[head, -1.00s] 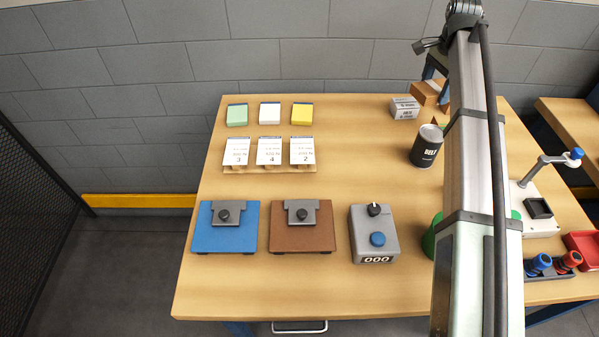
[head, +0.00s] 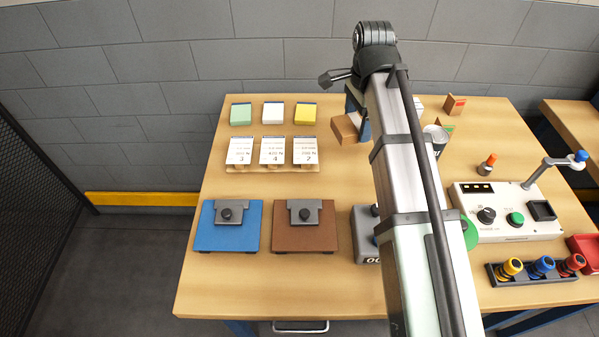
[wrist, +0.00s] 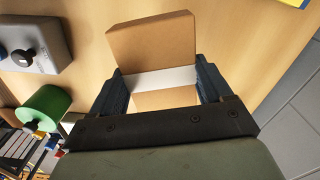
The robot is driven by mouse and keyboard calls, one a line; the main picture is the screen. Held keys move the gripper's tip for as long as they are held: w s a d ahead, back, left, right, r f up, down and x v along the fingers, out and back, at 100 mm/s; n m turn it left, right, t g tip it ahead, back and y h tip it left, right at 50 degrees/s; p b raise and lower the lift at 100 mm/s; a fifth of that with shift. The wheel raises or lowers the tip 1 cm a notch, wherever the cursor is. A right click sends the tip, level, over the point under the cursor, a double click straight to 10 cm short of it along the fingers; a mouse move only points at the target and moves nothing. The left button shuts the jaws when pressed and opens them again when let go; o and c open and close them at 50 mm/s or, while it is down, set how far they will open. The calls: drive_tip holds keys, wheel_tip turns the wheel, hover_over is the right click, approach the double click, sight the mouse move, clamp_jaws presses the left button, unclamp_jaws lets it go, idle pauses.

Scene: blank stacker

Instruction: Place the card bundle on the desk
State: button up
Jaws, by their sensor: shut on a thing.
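The card bundle (head: 345,130) is a brown cardboard-coloured block with a white band around it. My gripper (head: 357,108) is shut on it, with the bundle in the back middle of the desk area, right of the yellow pad. In the wrist view the bundle (wrist: 152,42) sits between the two dark blue fingers of my gripper (wrist: 162,74), the white band between them. It appears to be above the desk (head: 340,180); the gap under it is hard to tell. My arm hides part of the desk to the right.
Green, white and yellow pads (head: 305,115) lie at the back left, with numbered cards (head: 272,151) on a wooden rack before them. A blue plate (head: 222,240) and a brown plate (head: 305,243) lie in front. Clear wood lies between rack and plates.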

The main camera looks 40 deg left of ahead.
sight(352, 161)
drive_tip(key=m, duration=0.3)
drive_tip(key=shift+s+d+f, duration=0.15)
drive_tip(key=shift+s+d, duration=0.05)
drive_tip(key=shift+d, duration=0.1)
wheel_tip(352, 161, down, 10)
drive_tip(key=shift+r, duration=0.1)
drive_tip(key=o, duration=1.3)
drive_tip(key=shift+c, duration=0.2)
wheel_tip(352, 161, up, 12)
idle(0.3)
